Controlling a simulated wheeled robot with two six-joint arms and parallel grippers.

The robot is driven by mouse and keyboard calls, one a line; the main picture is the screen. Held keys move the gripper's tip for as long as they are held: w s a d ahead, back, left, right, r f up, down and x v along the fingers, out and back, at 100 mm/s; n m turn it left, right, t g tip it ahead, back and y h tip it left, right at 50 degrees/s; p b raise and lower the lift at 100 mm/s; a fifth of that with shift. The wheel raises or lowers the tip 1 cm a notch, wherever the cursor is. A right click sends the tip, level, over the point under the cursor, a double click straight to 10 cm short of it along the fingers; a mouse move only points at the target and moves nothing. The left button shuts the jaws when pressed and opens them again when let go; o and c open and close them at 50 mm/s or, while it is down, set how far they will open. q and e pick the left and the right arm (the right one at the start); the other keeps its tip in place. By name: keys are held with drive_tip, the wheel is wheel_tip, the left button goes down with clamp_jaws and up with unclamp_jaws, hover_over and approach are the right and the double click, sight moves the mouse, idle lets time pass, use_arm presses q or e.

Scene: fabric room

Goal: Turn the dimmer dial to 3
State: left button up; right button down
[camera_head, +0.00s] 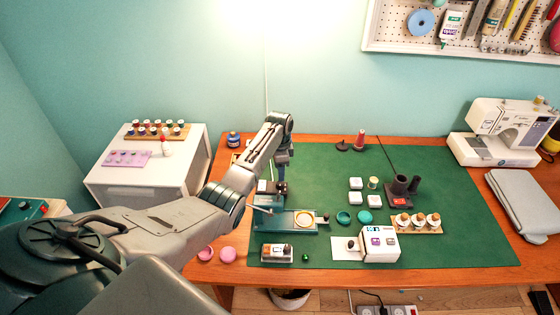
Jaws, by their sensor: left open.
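My left gripper (281,187) comes down over the left part of the green mat (320,165), beside the teal tool base (292,221). It is open; its fingertips are small and hard to tell from the dark parts behind. I cannot make out a numbered dial. A small dark knob (351,244) shows on a white plate beside a white box (382,253) at the mat's front. I cannot tell whether this knob is the dimmer dial, and no scale is readable. The knob stands to the right of and nearer than my left gripper, apart from it. My right gripper is not in view.
A dark holder with a red front (399,202), a wooden rack of bottles (418,224) and white blocks (355,198) stand mid-mat. A sewing machine (500,130) is at right. A white cabinet (145,190) is at left. The mat's right part is clear.

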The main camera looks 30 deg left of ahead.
use_arm(q)
drive_tip(key=shift+w+r+b, duration=0.1)
drive_tip(key=shift+r+b, duration=0.3)
drive_tip(key=shift+r, duration=1.95)
